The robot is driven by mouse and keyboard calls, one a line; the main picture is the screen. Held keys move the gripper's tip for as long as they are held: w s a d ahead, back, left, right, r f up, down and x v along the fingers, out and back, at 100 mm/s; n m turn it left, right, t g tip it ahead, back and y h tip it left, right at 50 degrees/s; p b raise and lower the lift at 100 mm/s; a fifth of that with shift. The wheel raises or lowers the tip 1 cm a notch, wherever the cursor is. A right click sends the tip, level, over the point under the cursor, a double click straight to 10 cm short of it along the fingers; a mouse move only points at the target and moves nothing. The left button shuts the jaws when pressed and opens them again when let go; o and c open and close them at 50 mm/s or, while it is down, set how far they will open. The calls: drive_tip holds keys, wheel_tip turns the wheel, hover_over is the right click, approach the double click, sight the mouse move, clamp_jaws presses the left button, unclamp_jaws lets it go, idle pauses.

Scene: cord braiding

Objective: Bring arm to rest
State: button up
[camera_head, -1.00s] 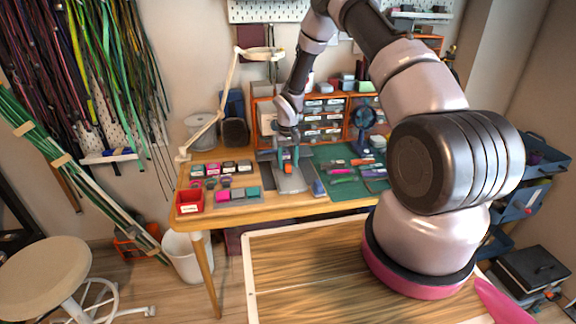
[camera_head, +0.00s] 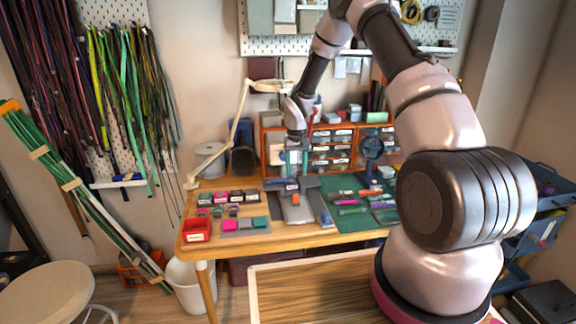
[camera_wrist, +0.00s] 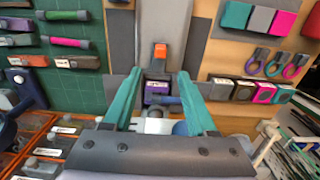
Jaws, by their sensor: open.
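My gripper (camera_head: 294,163) is above the wooden workbench (camera_head: 232,241), over the grey board near the bench's middle. In the wrist view its two teal fingers (camera_wrist: 161,105) stand wide apart with nothing held between them. An orange piece (camera_wrist: 160,50) and a dark block with a purple label (camera_wrist: 157,90) lie below, in the gap between the fingers as seen from the wrist. The orange piece also shows in the head view (camera_head: 295,198). My arm reaches from the right of the head view over the bench.
A red bin (camera_head: 197,231) stands at the bench's front left. A green mat (camera_head: 350,222) with several tools lies right of the grey board. An orange drawer cabinet (camera_head: 330,146) stands behind my gripper. A lamp (camera_head: 238,115) and a small fan (camera_head: 371,149) flank it.

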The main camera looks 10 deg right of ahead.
drive_tip(key=s+d+r+m+t, duration=0.15)
drive_tip(key=s+r, duration=0.25)
drive_tip(key=r, duration=0.6)
drive_tip(key=s+d+r+t, duration=0.1)
drive_tip(key=s+d+r, duration=0.15)
drive_tip(key=r, duration=0.65)
drive_tip(key=s+d+r+m+t, duration=0.1)
drive_tip(key=s+r, duration=0.3)
drive_tip(key=r, duration=0.6)
drive_tip(key=s+r+m+t+y, duration=0.1)
drive_tip(key=s+r, duration=0.4)
drive_tip(key=s, duration=0.6)
drive_tip(key=s+r+t+y, duration=0.1)
drive_tip(key=s+r, duration=0.5)
drive_tip(key=s, duration=0.6)
drive_tip(key=shift+d+m+t, duration=0.35)
drive_tip(key=shift+d+t, duration=0.1)
drive_tip(key=shift+t, duration=0.4)
